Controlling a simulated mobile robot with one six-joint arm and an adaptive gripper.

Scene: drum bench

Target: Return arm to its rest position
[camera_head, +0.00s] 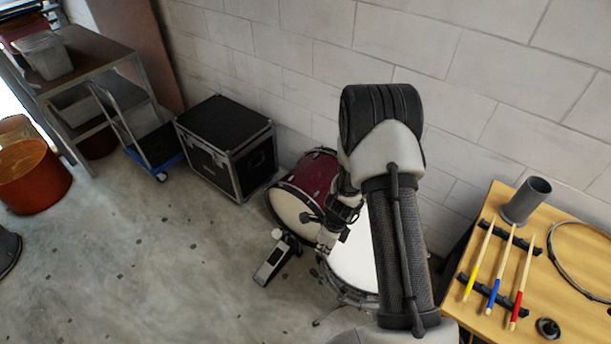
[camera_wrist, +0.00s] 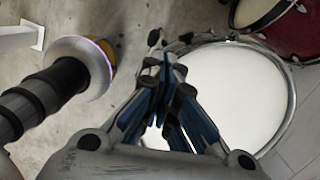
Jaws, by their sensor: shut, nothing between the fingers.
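My gripper (camera_wrist: 168,68) shows in the wrist view with its blue-padded fingers together and nothing between them. Beyond its tips in that view is the white head of a snare drum (camera_wrist: 235,95), with clear space seeming to lie between, though the height is hard to judge. In the head view my arm (camera_head: 385,220) stands in the middle of the picture and covers part of the snare drum (camera_head: 353,258). The gripper's fingertips cannot be made out clearly there.
A red bass drum (camera_head: 310,182) with a pedal (camera_head: 271,262) stands left of the arm. At right, a wooden bench (camera_head: 475,315) holds several sticks, a grey cup (camera_head: 527,200) and a hoop (camera_head: 562,262). A black case (camera_head: 215,150) stands by the wall.

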